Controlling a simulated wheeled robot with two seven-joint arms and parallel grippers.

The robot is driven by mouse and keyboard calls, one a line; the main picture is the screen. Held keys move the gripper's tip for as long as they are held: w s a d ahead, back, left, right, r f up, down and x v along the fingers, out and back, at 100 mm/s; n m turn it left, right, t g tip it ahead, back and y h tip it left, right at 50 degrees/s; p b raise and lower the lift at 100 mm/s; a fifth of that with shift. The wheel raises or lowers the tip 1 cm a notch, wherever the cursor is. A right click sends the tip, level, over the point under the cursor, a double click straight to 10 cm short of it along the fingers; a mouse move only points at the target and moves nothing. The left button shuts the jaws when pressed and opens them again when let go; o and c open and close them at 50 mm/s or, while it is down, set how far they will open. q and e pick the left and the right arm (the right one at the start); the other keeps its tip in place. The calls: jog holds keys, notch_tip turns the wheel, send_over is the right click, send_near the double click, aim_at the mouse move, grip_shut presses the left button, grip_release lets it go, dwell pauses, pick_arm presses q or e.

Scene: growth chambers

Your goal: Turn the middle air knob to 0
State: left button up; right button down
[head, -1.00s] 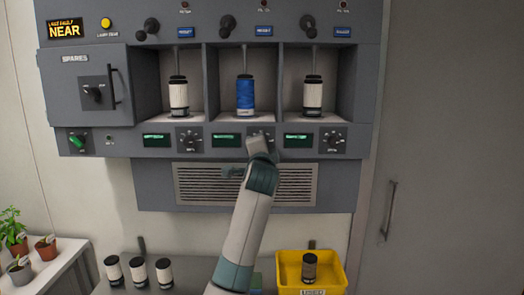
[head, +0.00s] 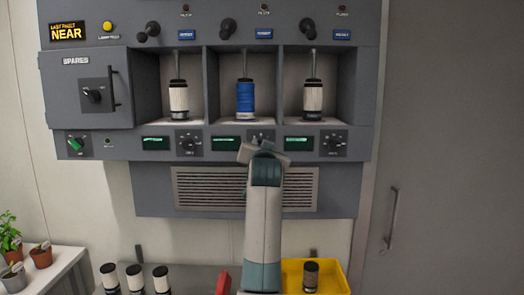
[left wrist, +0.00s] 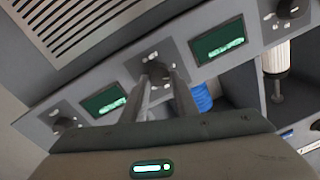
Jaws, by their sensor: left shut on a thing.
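The middle air knob (head: 262,134) is a dark dial on the panel strip below the bay with the blue canister (head: 245,98). My left gripper (head: 261,147) is at this knob and hides most of it in the head view. In the left wrist view the knob (left wrist: 157,72) shows between the fingertips of the left gripper (left wrist: 162,82), which is shut on it. The knob's pointer and scale are too small and covered to read. My right gripper is not in view.
Similar knobs sit to the left (head: 189,142) and right (head: 333,143), with green displays between. A vent grille (head: 245,189) is below. A yellow bin (head: 333,275) and several dark-capped canisters stand lower down. A red object (head: 223,284) shows at the bottom edge.

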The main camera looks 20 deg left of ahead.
pick_arm(q)
jog(key=shift+f+n+g, duration=0.2)
jog(key=shift+n+g, duration=0.1)
jog(key=shift+n, duration=2.8)
jog(key=o, duration=1.1)
jog(key=shift+c, duration=0.2)
jog(key=shift+r, duration=0.1)
jog(key=shift+s+b, duration=0.15)
jog(key=shift+b, duration=0.15)
